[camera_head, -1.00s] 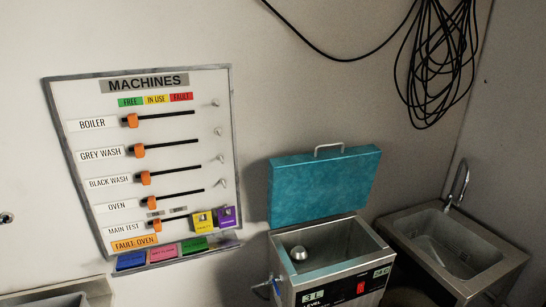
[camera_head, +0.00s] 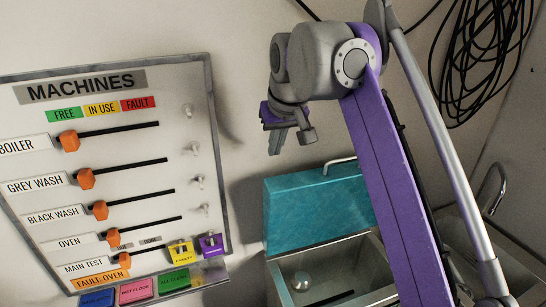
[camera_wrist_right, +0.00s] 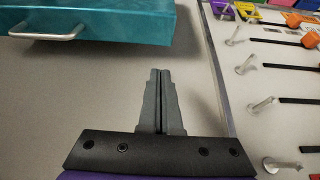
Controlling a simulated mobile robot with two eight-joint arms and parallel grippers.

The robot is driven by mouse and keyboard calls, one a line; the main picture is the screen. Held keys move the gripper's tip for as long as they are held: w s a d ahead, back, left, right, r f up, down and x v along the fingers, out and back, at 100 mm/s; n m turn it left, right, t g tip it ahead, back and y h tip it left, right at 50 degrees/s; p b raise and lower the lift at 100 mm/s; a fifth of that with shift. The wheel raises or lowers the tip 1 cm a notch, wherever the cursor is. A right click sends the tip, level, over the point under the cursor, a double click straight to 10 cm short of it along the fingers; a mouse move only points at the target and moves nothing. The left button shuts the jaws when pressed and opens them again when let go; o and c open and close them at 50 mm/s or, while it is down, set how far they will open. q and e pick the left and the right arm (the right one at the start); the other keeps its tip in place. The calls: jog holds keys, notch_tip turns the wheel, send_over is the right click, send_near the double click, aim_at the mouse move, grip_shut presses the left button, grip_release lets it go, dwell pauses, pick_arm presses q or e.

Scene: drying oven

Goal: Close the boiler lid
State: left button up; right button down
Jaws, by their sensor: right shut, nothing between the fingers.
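The boiler lid (camera_head: 310,205) is teal and stands open, upright at the back of the metal boiler (camera_head: 335,280). Its metal handle (camera_head: 341,160) is on the top edge. In the right wrist view the lid (camera_wrist_right: 120,22) is at upper left with its handle (camera_wrist_right: 45,33) facing the camera. My right gripper (camera_head: 277,150) is above and left of the lid in the head view, pointing down. In the wrist view its fingers (camera_wrist_right: 160,78) are together, empty and apart from the lid. My right arm covers part of the boiler. My left gripper is not in view.
The machines board (camera_head: 110,180) with sliders and pegs hangs on the wall at left; the board (camera_wrist_right: 210,70) also shows in the right wrist view. A sink (camera_head: 500,265) stands at right, partly hidden. A black cable coil (camera_head: 490,60) hangs at upper right.

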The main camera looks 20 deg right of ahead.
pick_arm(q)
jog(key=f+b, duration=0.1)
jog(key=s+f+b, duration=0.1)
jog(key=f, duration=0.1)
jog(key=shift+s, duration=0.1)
pick_arm(e)
jog(key=x, duration=0.9)
jog(key=shift+s, duration=0.1)
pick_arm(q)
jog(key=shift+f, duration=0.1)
